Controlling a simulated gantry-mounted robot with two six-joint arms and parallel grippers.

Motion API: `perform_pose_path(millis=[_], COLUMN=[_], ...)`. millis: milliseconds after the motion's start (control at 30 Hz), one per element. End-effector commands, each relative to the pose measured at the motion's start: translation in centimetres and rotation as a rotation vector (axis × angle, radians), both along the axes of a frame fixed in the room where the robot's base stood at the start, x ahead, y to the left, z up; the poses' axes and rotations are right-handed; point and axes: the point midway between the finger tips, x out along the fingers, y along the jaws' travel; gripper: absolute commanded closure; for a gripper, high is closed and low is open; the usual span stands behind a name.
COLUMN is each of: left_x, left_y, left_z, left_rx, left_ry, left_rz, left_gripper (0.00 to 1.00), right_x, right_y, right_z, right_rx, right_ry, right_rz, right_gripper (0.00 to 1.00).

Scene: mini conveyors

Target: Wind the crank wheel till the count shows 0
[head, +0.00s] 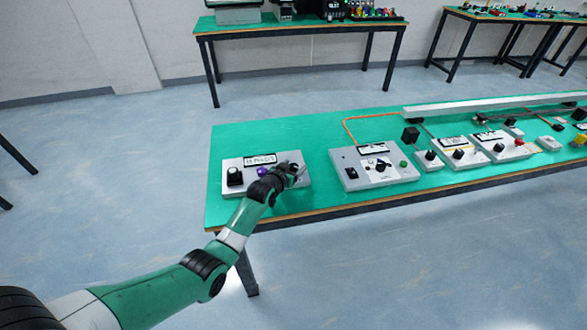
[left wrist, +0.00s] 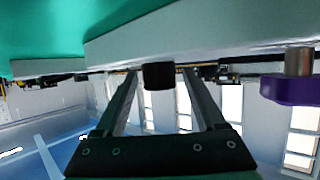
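A light grey box (head: 228,190) stands at the left end of the green bench. Its small display (head: 260,159) seems to start with 16, but the rest is too small to read. A black knob (head: 235,176) is at its left, and a purple part (head: 263,171) sits near its middle. In the left wrist view the purple part (left wrist: 290,90) has a metal post. My left gripper (head: 298,173) is over the box's right part. Its fingers (left wrist: 158,72) are apart, with a short black cylinder (left wrist: 158,77) between them and gaps on both sides. Which part is the crank wheel is unclear.
A second grey box (head: 352,182) with a dial and a green button stands to the right. More small control boxes (head: 468,154) and a long pale conveyor (head: 480,104) follow. The green bench top (head: 280,128) is bare behind the first box.

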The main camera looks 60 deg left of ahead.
Motion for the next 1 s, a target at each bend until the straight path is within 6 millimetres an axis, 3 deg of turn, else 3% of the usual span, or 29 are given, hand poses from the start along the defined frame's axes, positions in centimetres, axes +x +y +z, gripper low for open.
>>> perform_pose_path(millis=[33, 300, 400, 767, 1000], left_x=[0.0, 0.0, 0.0, 0.0, 0.1], left_y=[0.0, 0.0, 0.0, -0.1, -0.2], left_z=[0.0, 0.0, 0.0, -0.1, -0.4], left_rx=[0.0, 0.0, -0.001, 0.001, 0.003], left_ry=[0.0, 0.0, 0.001, 0.002, -0.002], left_rz=[0.0, 0.0, 0.0, 0.032, 0.154], left_gripper=[0.38, 0.87, 1.0, 1.0, 1.0], right_x=[0.0, 0.0, 0.0, 0.0, 0.0], right_y=[0.0, 0.0, 0.0, 0.0, 0.0], right_z=[0.0, 0.0, 0.0, -0.3, -1.9], right_rx=[0.0, 0.0, 0.0, 0.0, 0.0], right_ry=[0.0, 0.0, 0.0, 0.0, 0.0], right_rz=[0.0, 0.0, 0.0, 0.0, 0.0], right_gripper=[0.27, 0.27, 0.27, 0.27, 0.27])
